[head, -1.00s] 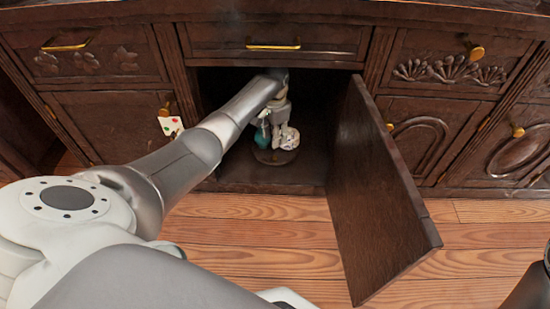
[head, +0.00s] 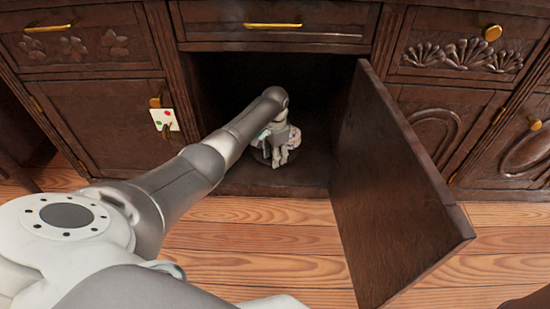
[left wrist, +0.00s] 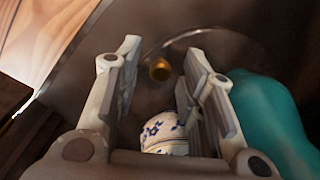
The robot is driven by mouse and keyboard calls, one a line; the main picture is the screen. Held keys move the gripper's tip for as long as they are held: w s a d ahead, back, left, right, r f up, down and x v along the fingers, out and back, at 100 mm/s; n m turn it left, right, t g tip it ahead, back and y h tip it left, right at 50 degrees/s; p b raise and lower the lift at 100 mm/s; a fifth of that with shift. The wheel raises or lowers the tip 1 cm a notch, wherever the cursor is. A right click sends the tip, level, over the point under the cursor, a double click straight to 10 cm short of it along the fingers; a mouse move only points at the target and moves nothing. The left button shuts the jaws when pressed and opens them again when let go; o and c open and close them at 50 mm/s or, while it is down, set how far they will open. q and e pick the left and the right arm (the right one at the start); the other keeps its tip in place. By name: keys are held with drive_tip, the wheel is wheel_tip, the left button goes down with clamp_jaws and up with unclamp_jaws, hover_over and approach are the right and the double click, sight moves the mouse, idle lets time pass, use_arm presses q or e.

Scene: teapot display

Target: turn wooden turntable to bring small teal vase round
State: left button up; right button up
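The round wooden turntable (head: 258,154) sits on the floor of the open cabinet, mostly covered by my left arm and gripper. Its curved rim also shows in the left wrist view (left wrist: 185,36). The teal vase (left wrist: 268,118) stands close to the right of my left gripper's right finger in the wrist view; only a small teal patch shows in the head view. My left gripper (head: 279,141) is inside the cabinet over the turntable. In the wrist view its fingers (left wrist: 163,60) are apart, with a white-and-blue ceramic piece (left wrist: 165,134) visible between them. My right gripper is out of view.
A small brass-coloured knob (left wrist: 160,69) shows beyond the fingers. The cabinet door (head: 390,195) stands open on the right, its lower corner over the plank floor (head: 270,245). A card (head: 164,119) hangs on the left door. The cabinet's right interior is dark and looks empty.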

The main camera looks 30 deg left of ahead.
use_arm(q)
drive_tip(key=shift+c, duration=0.4)
drive_tip(key=shift+f, duration=0.1)
clamp_jaws()
drive_tip(key=shift+w+d, duration=0.1)
